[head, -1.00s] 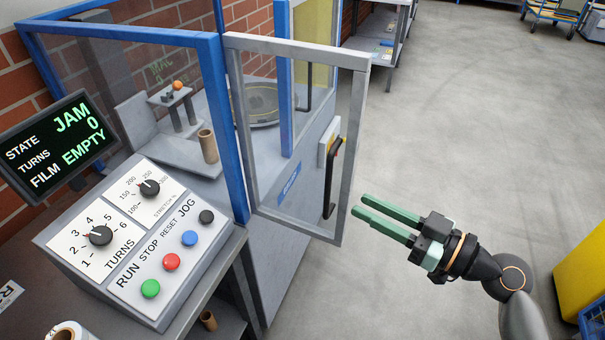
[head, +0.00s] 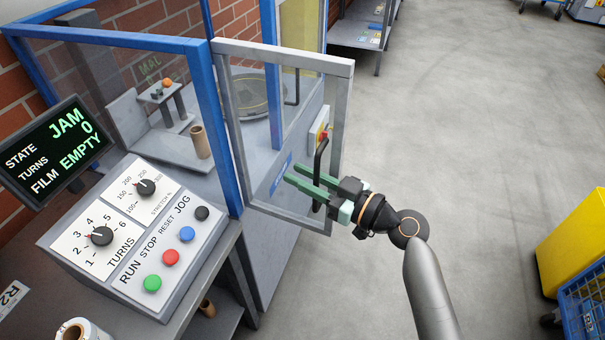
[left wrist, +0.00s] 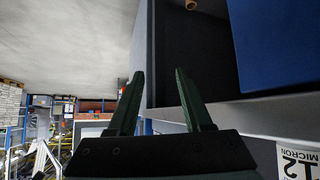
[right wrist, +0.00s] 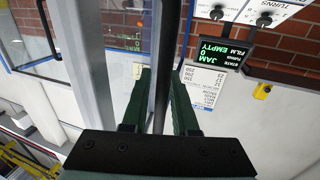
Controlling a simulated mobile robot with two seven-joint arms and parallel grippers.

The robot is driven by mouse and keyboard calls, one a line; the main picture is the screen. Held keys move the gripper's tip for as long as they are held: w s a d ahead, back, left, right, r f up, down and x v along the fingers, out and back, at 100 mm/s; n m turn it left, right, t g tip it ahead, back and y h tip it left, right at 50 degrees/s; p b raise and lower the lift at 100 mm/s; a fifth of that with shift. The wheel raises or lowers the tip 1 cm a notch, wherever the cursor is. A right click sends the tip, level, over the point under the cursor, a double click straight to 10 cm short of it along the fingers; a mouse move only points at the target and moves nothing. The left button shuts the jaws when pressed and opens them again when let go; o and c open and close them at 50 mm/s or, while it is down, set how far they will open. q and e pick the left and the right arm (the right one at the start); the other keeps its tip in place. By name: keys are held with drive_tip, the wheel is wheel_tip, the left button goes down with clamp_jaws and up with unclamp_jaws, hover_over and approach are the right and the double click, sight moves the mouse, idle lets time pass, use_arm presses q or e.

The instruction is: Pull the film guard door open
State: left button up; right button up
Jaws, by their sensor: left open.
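The film guard door is a clear panel in a grey frame (head: 285,49). It joins the blue guard frame at its left and appears to stand out at an angle. A black bar handle (head: 319,170) shows near its free edge. My right gripper (head: 294,174) is at the handle's height, its two green fingers apart and overlapping the door.
A control panel (head: 150,235) with dials and coloured buttons and a screen reading JAM (head: 50,148) stand at the left. A yellow bin (head: 575,245) and a blue crate (head: 585,300) are at the right. The floor right of the door is clear.

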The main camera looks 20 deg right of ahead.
drive_tip(key=shift+c, duration=0.2)
clamp_jaws()
idle(1.1)
